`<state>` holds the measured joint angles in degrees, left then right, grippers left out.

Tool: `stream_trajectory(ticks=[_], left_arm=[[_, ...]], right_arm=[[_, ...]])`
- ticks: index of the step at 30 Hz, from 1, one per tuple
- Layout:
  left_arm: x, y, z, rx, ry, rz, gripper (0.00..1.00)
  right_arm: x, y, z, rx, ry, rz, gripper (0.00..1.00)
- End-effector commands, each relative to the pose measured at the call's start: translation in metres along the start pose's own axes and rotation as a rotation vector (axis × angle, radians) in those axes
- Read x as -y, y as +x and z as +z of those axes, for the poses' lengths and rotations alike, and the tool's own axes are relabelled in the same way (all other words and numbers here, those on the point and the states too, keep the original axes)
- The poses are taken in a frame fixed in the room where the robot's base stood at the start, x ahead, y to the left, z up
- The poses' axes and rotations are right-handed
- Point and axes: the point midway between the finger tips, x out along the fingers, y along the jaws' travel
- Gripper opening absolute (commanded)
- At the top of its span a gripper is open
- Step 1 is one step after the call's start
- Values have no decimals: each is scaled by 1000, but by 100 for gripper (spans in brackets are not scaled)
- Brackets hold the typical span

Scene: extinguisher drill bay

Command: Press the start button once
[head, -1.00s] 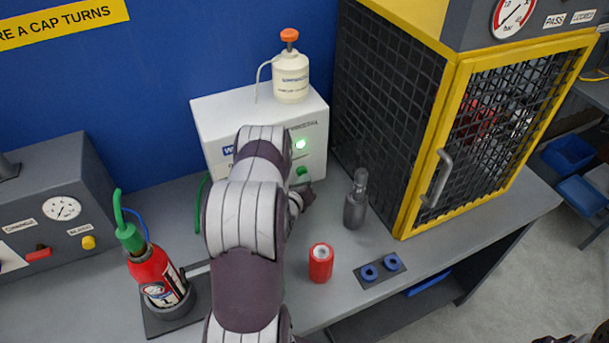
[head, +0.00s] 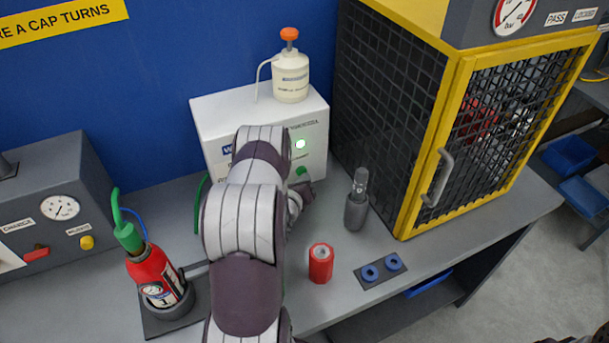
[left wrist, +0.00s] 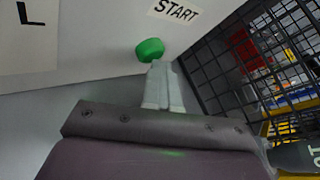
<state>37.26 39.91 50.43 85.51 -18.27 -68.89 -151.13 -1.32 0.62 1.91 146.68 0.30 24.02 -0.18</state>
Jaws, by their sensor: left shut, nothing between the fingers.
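The green start button (head: 302,171) is on the front of the white box (head: 213,115), below a lit green lamp (head: 300,144). In the left wrist view the green button (left wrist: 150,50) sits below a START label (left wrist: 174,10). My left gripper (head: 304,186) is at the box front, just below the button, its fingers partly hidden by my arm. In the left wrist view its pale fingers (left wrist: 161,70) are shut and empty, with tips close to the button's lower right edge. I cannot tell if they touch it.
A white pump bottle (head: 290,78) stands on the box. A grey cylinder with a clear top (head: 356,205) and a yellow-framed mesh cage (head: 455,140) are to the right. A red cylinder (head: 320,264) stands in front, and a red extinguisher (head: 155,275) at the left.

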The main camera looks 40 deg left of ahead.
Motion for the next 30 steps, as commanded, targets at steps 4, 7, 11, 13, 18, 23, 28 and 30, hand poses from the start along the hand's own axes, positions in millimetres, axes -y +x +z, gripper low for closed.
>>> stream_trajectory(ticks=[4, 7, 11, 13, 18, 23, 28, 30], left_arm=[[7, -8, -4, 1, -1, 0, 0], [14, -18, -11, 0, -1, -1, 0], [23, -30, -21, -2, -1, -1, 0], [27, -36, -25, -1, -1, 0, 0], [31, -42, -30, 1, 0, 0, 0], [30, -42, -30, 1, 0, 0, 0], [35, -45, -22, -2, -5, 0, 0], [42, -48, -11, -6, -14, 1, 0]], right_arm=[[0, -4, 0, 0, 0, 0, 43], [0, -7, -1, 0, 0, 0, 43], [0, -10, -1, 0, 0, 0, 43], [0, -12, -1, 0, 0, 0, 43], [0, -12, -2, 0, 0, 0, 43], [0, -12, -1, 0, 0, 0, 43], [0, -22, -3, 0, 0, 0, 43], [0, -34, -4, 0, 0, 0, 43]])
